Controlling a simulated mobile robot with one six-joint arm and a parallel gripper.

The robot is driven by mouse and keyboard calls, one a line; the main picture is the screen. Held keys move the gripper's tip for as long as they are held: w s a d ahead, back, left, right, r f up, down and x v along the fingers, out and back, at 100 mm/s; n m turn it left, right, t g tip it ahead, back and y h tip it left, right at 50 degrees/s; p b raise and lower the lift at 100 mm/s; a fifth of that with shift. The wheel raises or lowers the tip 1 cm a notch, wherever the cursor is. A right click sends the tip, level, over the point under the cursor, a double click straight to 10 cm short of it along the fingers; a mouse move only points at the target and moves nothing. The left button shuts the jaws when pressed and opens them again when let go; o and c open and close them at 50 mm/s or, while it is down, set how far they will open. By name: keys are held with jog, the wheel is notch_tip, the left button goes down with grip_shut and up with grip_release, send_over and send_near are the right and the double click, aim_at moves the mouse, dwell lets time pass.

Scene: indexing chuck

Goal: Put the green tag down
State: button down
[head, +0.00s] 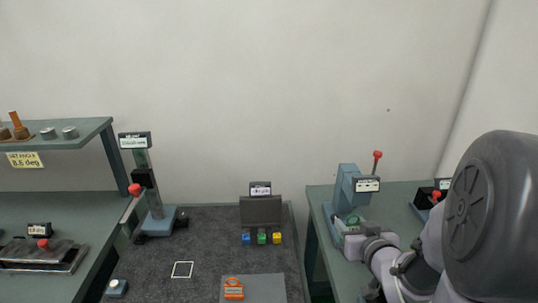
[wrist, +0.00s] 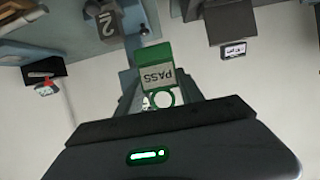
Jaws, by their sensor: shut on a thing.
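My gripper (wrist: 160,97) is shut on the green tag (wrist: 155,54), which carries a white label reading PASS, upside down in the wrist view. The tag's ring end lies between the fingers and its body sticks out beyond them. In the head view my gripper (head: 344,226) is at the right bench, just in front of the blue-grey press with a red-knobbed lever (head: 347,188). A bit of green (head: 353,219) shows there, mostly hidden by the gripper. I cannot tell whether the tag touches anything.
A dark rack (head: 261,211) at the back of the dark mat has small blue, green and yellow pieces in front. An orange tag (head: 233,290) lies on a grey pad (head: 265,289). A white outlined square (head: 182,270) on the mat is empty. A red-knobbed stand (head: 155,215) rises at left.

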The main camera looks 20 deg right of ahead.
jog(key=w+d+p, duration=0.1)
jog(key=w+d, duration=0.1)
jog(key=d, duration=0.1)
jog(key=w+d+p, duration=0.1)
jog(key=d+p, duration=0.1)
jog(key=d, duration=0.1)
jog(key=w+d+f+p, duration=0.1)
jog(key=w+d+p, duration=0.1)
jog(key=d, duration=0.1)
jog(key=shift+w+d+f, duration=0.1)
jog(key=shift+w+d, duration=0.1)
jog(key=shift+w, duration=0.15)
notch_tip(320, 180, down, 4)
jog(key=shift+r+b, duration=0.1)
jog(key=shift+b, duration=0.7)
jog(key=shift+w, duration=0.1)
jog(key=shift+r, duration=0.1)
jog(key=c, duration=0.7)
grip_release()
jog(key=shift+c, duration=0.2)
